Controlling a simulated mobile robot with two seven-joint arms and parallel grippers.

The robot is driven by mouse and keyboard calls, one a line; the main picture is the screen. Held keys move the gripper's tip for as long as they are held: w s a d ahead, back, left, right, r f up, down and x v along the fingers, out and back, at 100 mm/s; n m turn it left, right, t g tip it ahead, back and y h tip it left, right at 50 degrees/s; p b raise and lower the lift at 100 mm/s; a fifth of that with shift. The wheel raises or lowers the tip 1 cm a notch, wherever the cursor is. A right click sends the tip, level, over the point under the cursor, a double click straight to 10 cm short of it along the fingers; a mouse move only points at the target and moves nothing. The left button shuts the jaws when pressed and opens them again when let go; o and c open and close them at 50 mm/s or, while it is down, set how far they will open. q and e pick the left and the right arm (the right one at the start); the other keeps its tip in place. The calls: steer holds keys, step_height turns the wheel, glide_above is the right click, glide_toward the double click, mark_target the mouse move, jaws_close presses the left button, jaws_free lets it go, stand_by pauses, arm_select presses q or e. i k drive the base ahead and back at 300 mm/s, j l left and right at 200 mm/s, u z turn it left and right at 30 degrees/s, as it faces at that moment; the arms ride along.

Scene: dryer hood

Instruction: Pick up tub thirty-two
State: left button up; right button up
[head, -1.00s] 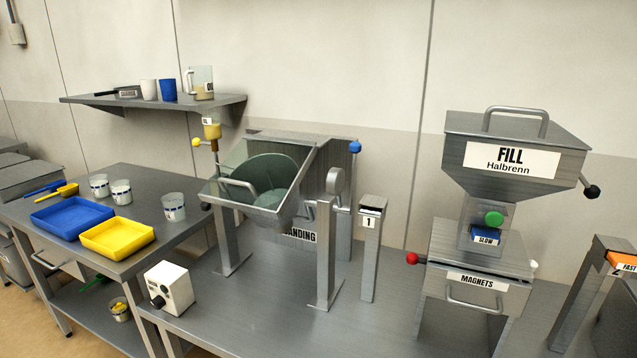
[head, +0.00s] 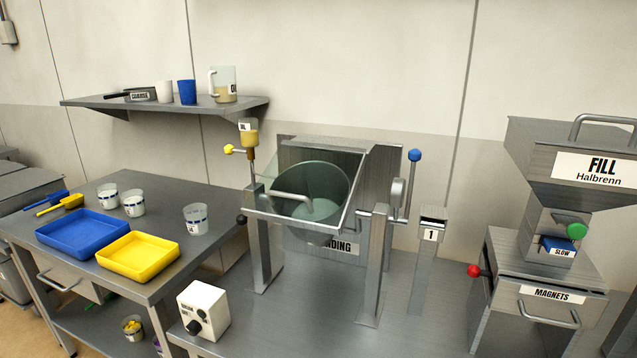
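Three small white tubs with dark label bands stand on the steel side table: one at the back left (head: 107,196), one just right of it (head: 133,204), and one farther right (head: 196,219) near the drum machine. The numbers on their labels are too small to read, so I cannot tell which is tub thirty-two. Another tub (head: 133,328) with yellow contents sits on the shelf below the table. Neither of my grippers is in view.
Blue tray (head: 84,233) and yellow tray (head: 138,257) lie at the table's front, with scoops (head: 62,202) to the left. The tilted drum machine (head: 310,200) stands right of the table, a white control box (head: 203,311) before it. A wall shelf (head: 165,104) overhangs the back.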

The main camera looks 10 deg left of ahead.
mark_target(133, 200)
steer(key=j+z, duration=0.25)
steer(key=j, duration=1.6)
steer(key=i+j, duration=0.15)
steer(key=j, duration=0.3)
steer(key=i+j+z, duration=0.15)
steer(key=j, duration=0.3)
steer(key=i+j, duration=0.15)
steer(key=j, duration=0.15)
steer(key=i+j, duration=0.1)
steer(key=j, duration=0.15)
steer(key=i+j, duration=0.15)
steer(key=j, duration=0.15)
steer(key=l, duration=0.35)
steer(key=k+j+z, duration=0.15)
steer(key=l+z, duration=0.35)
steer(key=j+u, duration=0.4)
steer(key=j, duration=0.2)
